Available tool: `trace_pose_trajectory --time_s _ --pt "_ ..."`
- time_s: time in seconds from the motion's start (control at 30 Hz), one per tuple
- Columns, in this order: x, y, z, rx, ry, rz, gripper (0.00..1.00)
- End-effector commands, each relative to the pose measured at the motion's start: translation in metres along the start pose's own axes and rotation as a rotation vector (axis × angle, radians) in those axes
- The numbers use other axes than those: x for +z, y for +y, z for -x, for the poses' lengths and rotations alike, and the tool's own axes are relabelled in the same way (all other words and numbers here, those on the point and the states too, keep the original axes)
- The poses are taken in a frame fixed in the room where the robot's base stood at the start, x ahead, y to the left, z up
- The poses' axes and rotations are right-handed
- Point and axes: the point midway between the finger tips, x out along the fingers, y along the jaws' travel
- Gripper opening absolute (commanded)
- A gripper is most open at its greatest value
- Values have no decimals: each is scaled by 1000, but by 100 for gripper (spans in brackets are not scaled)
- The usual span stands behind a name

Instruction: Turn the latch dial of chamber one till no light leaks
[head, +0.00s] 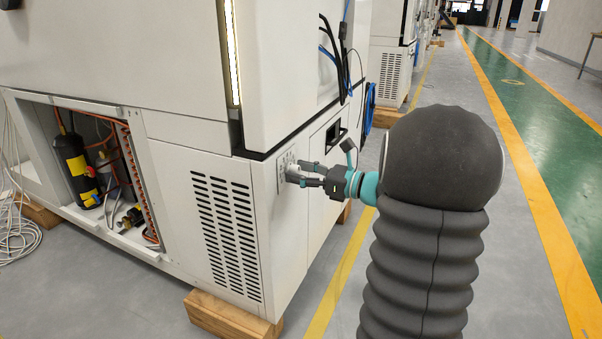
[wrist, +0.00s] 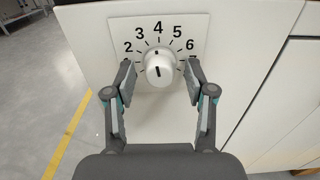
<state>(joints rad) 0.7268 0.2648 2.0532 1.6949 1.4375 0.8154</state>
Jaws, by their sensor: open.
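The white latch dial (wrist: 159,68) sits on a square plate (wrist: 188,22) printed with numbers; 2 to 6 show, with 4 at the top. A dark mark on the knob points up, about at 4. My gripper (wrist: 159,77) is open, one finger on each side of the dial, with small gaps seeming to remain. In the head view the gripper (head: 303,174) reaches the plate (head: 282,163) on the chamber's lower side panel; the fingers partly cover the dial. A bright strip of light (head: 232,52) shows along the upright door edge of the chamber (head: 150,45).
An open bay at the left holds a black cylinder (head: 76,168) and copper pipes. Wooden blocks (head: 230,317) support the chamber. Blue and black cables (head: 338,60) hang above my gripper.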

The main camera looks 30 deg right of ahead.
Motion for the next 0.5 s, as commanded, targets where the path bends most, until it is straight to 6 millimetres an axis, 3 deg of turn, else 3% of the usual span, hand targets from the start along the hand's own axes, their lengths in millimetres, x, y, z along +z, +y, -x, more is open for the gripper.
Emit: trace_pose_trajectory --time_s 0.1,0.13,0.33,0.5 --pt "0 0 0 0 0 0 55" --pt "0 0 0 0 0 0 50" --pt "0 0 0 0 0 0 0" --pt "1 0 0 0 0 -6 0"
